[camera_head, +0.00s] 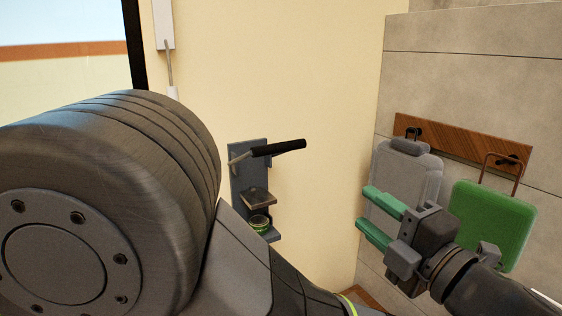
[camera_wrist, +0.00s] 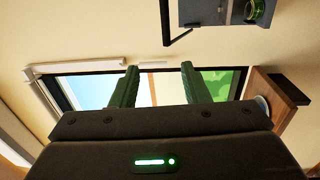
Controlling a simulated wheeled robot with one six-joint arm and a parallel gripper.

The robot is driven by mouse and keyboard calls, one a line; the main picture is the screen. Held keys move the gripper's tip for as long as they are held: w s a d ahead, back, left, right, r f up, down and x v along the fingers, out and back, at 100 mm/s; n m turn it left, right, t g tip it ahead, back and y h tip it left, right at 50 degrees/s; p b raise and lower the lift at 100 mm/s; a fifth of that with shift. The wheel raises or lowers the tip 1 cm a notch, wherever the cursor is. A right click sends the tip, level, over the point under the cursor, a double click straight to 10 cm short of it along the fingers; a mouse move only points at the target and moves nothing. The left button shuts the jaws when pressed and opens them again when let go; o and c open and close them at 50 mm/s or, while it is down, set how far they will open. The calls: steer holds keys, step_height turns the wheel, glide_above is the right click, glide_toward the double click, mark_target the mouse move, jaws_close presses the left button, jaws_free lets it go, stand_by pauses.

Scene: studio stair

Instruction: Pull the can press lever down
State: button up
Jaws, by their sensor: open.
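The can press (camera_head: 248,180) is a grey-blue wall-mounted device on the cream wall in the head view. Its lever (camera_head: 278,148) has a black grip that sticks out to the right, tilted slightly upward, at the top of the press. A green can (camera_head: 260,223) stands in the press below the dark pressing block. My gripper (camera_head: 366,210), with green fingers, is open and empty, right of and lower than the lever, apart from it. In the wrist view the fingers (camera_wrist: 158,68) are spread with nothing between them; the press (camera_wrist: 205,12) and the dark lever (camera_wrist: 165,22) show at the top edge.
A window (camera_wrist: 85,88) and a wooden shelf (camera_wrist: 277,95) show in the wrist view. The wall between press and gripper is clear.

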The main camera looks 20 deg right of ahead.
steer(key=shift+s+p, duration=0.75)
steer(key=shift+p, duration=0.3)
